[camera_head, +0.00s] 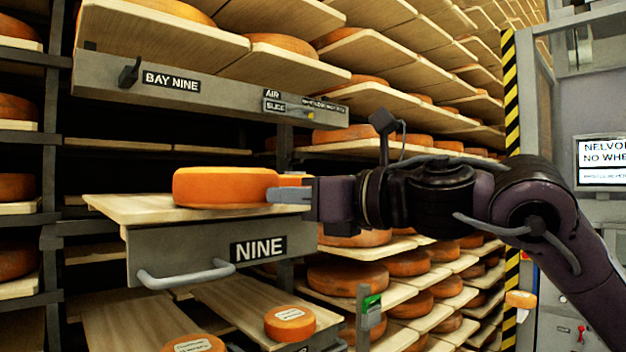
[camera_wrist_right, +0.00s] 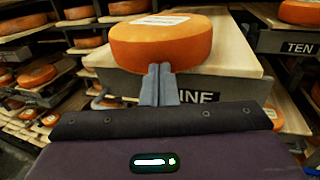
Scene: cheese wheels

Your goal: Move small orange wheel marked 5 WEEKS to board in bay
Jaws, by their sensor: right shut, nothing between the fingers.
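An orange cheese wheel (camera_head: 222,187) lies flat on the pulled-out wooden board (camera_head: 112,207) of the bay marked NINE. In the right wrist view the wheel (camera_wrist_right: 165,45) has a white label on top that I cannot read. My right gripper (camera_head: 274,195) is shut and empty, its fingertips at the wheel's right side. In the right wrist view the closed fingers (camera_wrist_right: 160,72) overlap the wheel's near side; whether they touch it is unclear. Two small labelled orange wheels, one at lower centre (camera_head: 290,325) and one lower left (camera_head: 194,344), lie on lower boards; their text is unreadable. My left gripper is out of view.
The board's grey front has a bar handle (camera_head: 185,275). Above it hangs the BAY NINE beam (camera_head: 225,97) with a shelf of wheels. Racks of wheels fill the back. A striped post (camera_head: 511,95) and an information screen (camera_head: 602,163) stand at the right.

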